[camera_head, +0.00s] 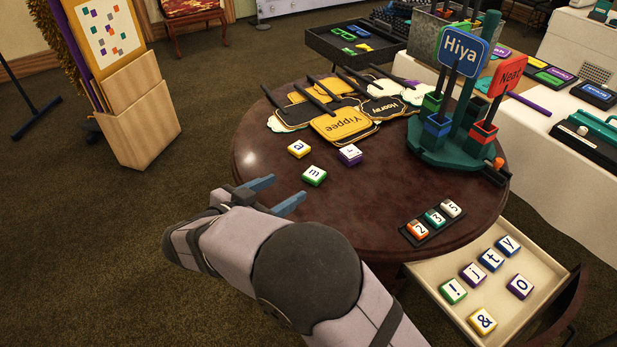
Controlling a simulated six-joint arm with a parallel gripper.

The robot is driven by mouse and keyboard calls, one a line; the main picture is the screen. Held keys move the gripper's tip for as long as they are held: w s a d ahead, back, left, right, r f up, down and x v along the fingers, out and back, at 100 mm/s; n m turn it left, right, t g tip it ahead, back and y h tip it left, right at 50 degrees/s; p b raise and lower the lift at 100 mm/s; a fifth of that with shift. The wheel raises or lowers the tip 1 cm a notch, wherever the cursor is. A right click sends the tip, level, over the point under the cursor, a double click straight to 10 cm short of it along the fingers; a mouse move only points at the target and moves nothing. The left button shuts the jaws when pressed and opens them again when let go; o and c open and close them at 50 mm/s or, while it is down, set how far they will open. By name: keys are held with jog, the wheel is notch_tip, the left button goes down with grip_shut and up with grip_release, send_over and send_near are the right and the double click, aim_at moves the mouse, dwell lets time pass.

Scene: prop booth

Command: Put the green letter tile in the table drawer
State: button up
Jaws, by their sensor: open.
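The green letter tile (314,176), marked "m", lies flat on the round dark table (375,197) near its left edge. A yellow tile (299,149) marked "a" lies behind it, and a purple tile (350,155) lies behind it to the right. My gripper (282,192) is open and empty, at the table's left edge, in the picture just left of and nearer than the green tile. The table drawer (424,273) is pulled out at the lower right. Several tiles lie inside it, including a green "!" tile (453,290).
A small dark tray (410,240) with number tiles sits at the table's front right. Word signs on sticks (342,122) lie at the back. A green stand (447,152) holds upright signs on the right. The table's middle is clear.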

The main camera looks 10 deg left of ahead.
jog(key=w+d+r+m+g+h+p, duration=0.25)
jog(key=w+d+m, duration=0.2)
jog(key=d, duration=0.35)
jog(key=w+d+r+m+g+h+p, duration=0.1)
jog(key=w+d+r+m+g+p, duration=0.25)
jog(key=w+d, duration=0.35)
jog(key=n+g+y, duration=0.3)
jog(key=n+y, duration=0.4)
jog(key=n, duration=0.1)
send_near(314, 174)
jog(key=shift+f, duration=0.25)
jog(key=shift+d+f, duration=0.1)
jog(key=shift+x, duration=3.65)
jog(key=shift+w, duration=0.15)
